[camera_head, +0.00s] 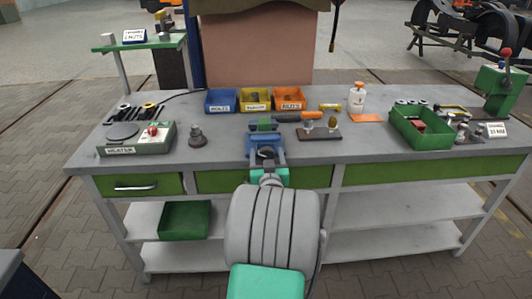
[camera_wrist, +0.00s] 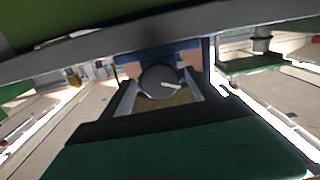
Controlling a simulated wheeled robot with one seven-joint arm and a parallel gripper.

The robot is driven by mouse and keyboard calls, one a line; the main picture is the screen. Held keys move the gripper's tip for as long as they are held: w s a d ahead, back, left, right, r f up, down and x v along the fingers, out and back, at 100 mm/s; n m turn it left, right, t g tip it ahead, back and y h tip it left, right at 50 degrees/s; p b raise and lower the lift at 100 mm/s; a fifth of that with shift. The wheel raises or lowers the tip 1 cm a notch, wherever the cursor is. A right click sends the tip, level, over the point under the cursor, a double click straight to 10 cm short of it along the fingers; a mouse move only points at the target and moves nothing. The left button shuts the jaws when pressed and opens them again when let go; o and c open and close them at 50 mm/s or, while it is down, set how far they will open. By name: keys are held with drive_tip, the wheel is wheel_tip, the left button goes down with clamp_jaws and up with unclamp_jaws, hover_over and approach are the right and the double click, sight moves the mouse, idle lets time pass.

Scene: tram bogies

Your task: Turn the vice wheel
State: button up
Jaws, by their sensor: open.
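The blue vice (camera_head: 262,142) is fixed at the front edge of the grey workbench, near its middle. Its dark round wheel (camera_head: 266,154) faces me. In the wrist view the wheel (camera_wrist: 158,82) is a dark disc with a pale pointer mark, under the blue vice body (camera_wrist: 192,57). My gripper (camera_head: 268,174) is in front of the wheel, partly hidden by my own arm in the head view. In the wrist view my gripper (camera_wrist: 160,92) is open, one grey finger on each side of the wheel. I cannot tell whether either finger touches it.
The workbench (camera_head: 225,157) carries a green heater box (camera_head: 137,139) at left, blue (camera_head: 221,101), yellow (camera_head: 255,100) and orange (camera_head: 289,100) bins behind the vice, and a green tray (camera_head: 420,128) at right. Drawer fronts (camera_head: 140,185) sit below.

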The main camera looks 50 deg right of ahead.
drive_tip(key=shift+w+d, duration=0.25)
drive_tip(key=shift+c, duration=0.3)
